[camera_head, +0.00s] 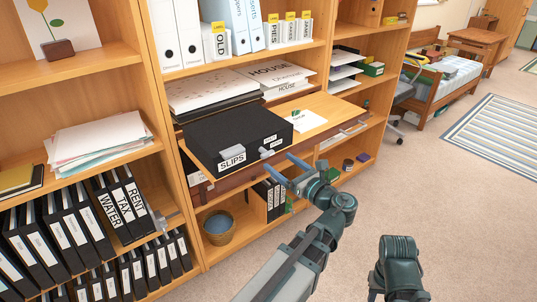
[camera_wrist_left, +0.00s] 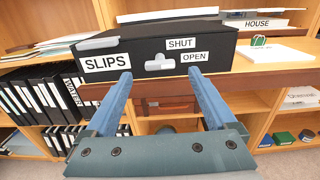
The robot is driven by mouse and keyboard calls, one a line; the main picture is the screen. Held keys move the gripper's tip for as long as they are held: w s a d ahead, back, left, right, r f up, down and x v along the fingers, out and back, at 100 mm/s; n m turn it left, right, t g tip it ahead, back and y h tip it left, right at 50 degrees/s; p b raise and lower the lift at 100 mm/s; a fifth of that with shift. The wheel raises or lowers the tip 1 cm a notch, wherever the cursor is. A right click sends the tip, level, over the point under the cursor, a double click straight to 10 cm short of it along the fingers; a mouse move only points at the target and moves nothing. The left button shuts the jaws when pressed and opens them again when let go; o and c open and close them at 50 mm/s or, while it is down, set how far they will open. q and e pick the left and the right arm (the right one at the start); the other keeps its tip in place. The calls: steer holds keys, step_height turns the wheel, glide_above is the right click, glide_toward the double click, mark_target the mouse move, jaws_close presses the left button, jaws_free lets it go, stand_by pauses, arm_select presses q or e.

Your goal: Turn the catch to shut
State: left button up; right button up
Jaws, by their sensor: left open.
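A black box (camera_head: 222,133) labelled SLIPS lies on a wooden shelf board; the wrist view shows its front face (camera_wrist_left: 135,62). A pale grey catch (camera_wrist_left: 160,63) sits on that face, its longer bar roughly level, beside the stacked labels SHUT (camera_wrist_left: 181,43) and OPEN (camera_wrist_left: 195,56). The catch also shows small in the head view (camera_head: 266,153). My left gripper (camera_head: 276,163) is open in front of the box. In the wrist view its blue fingers (camera_wrist_left: 160,76) stand apart, either side of and slightly below the catch. They appear clear of it.
The shelf board (camera_head: 308,107) carries a white card with a small green item (camera_head: 300,119) right of the box. Paper stacks (camera_head: 215,88) lie behind it. Black binders (camera_head: 115,207) and a basket (camera_head: 219,226) are below. Carpet is open to the right.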

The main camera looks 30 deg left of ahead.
mark_target(269, 155)
arm_select(q)
steer(key=x, duration=0.6)
steer(key=shift+w+a, duration=0.15)
steer(key=shift+a, duration=0.2)
steer(key=c, duration=1.4)
